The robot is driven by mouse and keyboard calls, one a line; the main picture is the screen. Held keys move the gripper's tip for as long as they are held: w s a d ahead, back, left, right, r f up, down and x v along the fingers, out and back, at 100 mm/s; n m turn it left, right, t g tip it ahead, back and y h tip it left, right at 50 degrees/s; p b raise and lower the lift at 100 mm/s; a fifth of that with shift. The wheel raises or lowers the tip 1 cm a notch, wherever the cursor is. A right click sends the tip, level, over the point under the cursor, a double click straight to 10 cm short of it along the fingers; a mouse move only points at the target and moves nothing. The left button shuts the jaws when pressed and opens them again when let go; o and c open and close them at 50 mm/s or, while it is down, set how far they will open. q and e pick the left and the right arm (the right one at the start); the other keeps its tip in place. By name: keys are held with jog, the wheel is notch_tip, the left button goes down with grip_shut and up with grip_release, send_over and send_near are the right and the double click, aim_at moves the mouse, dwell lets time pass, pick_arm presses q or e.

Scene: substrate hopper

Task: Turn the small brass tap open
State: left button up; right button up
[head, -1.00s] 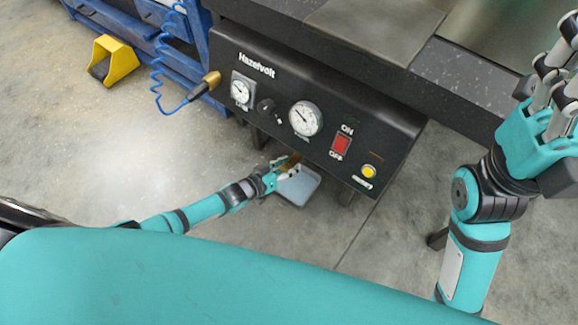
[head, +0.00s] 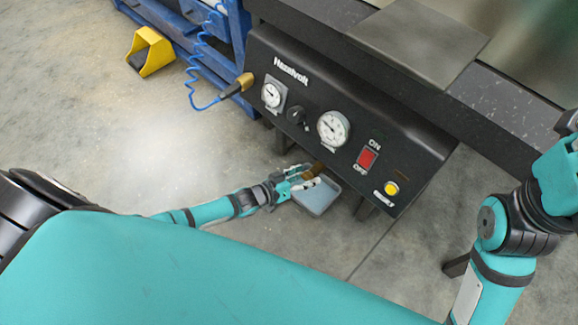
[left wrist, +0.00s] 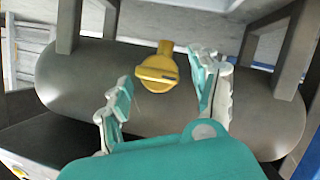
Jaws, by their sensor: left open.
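The small brass tap (left wrist: 157,68) shows in the left wrist view on the side of a grey rounded tank (left wrist: 75,85). Its yellow handle lies roughly crosswise in the picture, with a dark line along it. My left gripper (left wrist: 162,85) is open, one finger on each side of the tap in the picture. Neither finger appears to touch it. In the head view my left gripper (head: 302,180) is low under the panel's front edge, by a brownish piece mostly hidden there. My right gripper is at the right edge of the head view, its fingers largely cut off.
The black control panel (head: 300,107) with gauges, a red switch and a yellow button overhangs my left gripper. A grey-blue tray (head: 318,199) sits below. Table legs (left wrist: 67,25) flank the tank. A blue coiled hose and a yellow pedal (head: 150,52) are at the left.

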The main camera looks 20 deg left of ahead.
pick_arm(q)
jog(key=v, duration=0.9)
jog(key=shift+s+a, duration=0.2)
jog(key=shift+a, duration=0.05)
jog(key=shift+r, duration=0.15)
